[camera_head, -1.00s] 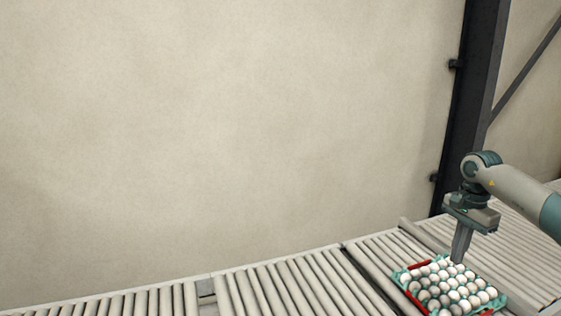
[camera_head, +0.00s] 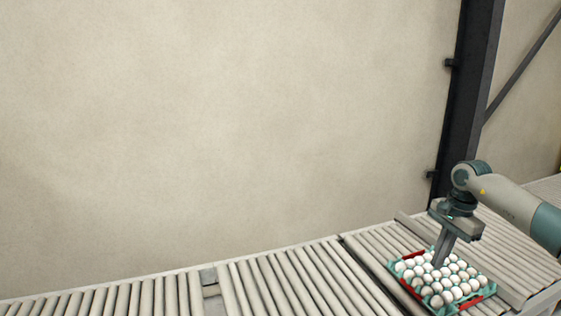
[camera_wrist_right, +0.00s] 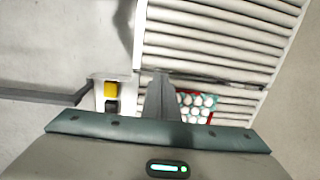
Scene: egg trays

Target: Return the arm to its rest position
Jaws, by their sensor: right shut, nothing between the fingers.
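My right arm comes in from the right in the head view. Its gripper (camera_head: 438,263) is shut and empty, with its fingers pointing down in front of the egg tray in the picture. In the right wrist view the closed fingers (camera_wrist_right: 158,78) stand in the middle, beside the tray. The teal egg tray (camera_head: 470,301) is full of white eggs and has red parts at its edges. It sits on the roller conveyor, and it also shows in part in the right wrist view (camera_wrist_right: 211,119). I cannot tell whether the fingertips touch the eggs. My left gripper is not in view.
The roller conveyor (camera_head: 290,280) runs along the bottom of the head view, and its rollers left of the tray are bare. A dark steel post (camera_head: 468,100) stands behind my arm against a plain wall (camera_head: 220,130). A yellow and black item (camera_wrist_right: 111,90) shows in the wrist view.

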